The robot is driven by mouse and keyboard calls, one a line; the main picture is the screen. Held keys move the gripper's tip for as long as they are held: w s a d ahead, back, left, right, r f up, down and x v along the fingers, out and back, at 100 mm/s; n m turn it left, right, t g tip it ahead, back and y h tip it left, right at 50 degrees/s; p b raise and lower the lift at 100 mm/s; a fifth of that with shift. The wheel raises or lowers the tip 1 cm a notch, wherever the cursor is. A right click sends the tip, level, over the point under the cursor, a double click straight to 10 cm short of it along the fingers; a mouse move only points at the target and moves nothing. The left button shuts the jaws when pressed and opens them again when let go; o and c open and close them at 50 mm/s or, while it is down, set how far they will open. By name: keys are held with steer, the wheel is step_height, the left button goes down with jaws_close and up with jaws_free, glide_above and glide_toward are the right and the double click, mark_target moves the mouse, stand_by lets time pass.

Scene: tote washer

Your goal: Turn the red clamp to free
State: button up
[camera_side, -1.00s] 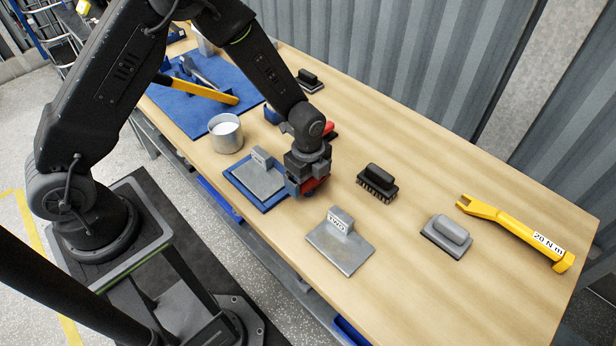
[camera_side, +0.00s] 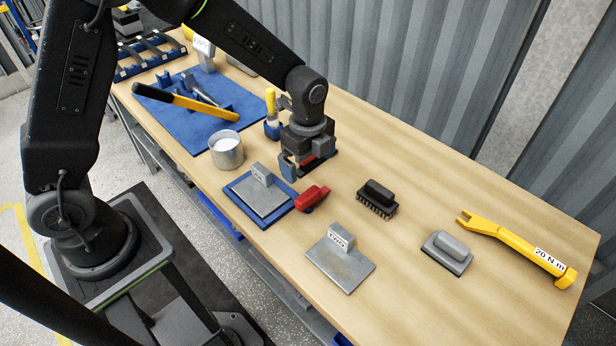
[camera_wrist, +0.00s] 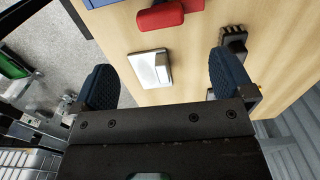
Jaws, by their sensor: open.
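A red clamp (camera_side: 312,198) sits at the right edge of a blue base (camera_side: 236,190) that bears a grey plate (camera_side: 262,202) with an upright tab. Its handle lies slanted in the side view, and its near end is at the base's edge. In the wrist view the red clamp (camera_wrist: 160,15) is at the top, beyond the fingers. My gripper (camera_side: 302,168) is open and empty, just behind and above the clamp and apart from it. The two dark fingers (camera_wrist: 163,85) stand wide apart in the wrist view. A second red part (camera_side: 308,160) shows partly behind my gripper.
A metal cup (camera_side: 226,150) and a blue mat (camera_side: 190,118) with tools are left. Bare wood lies between them.

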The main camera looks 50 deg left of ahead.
steer(key=shift+r, duration=1.3)
steer(key=s+a+r+n+t, duration=0.35)
steer(key=s+r+n, duration=0.45)
steer(key=r, duration=0.4)
steer(key=s+a+r+n+t, duration=0.2)
steer(key=s+r+n, duration=0.2)
steer(key=s+n, duration=0.6)
steer(key=shift+s+a+r, duration=0.3)
steer(key=shift+s+r, duration=0.05)
steer(key=shift+s, duration=0.45)
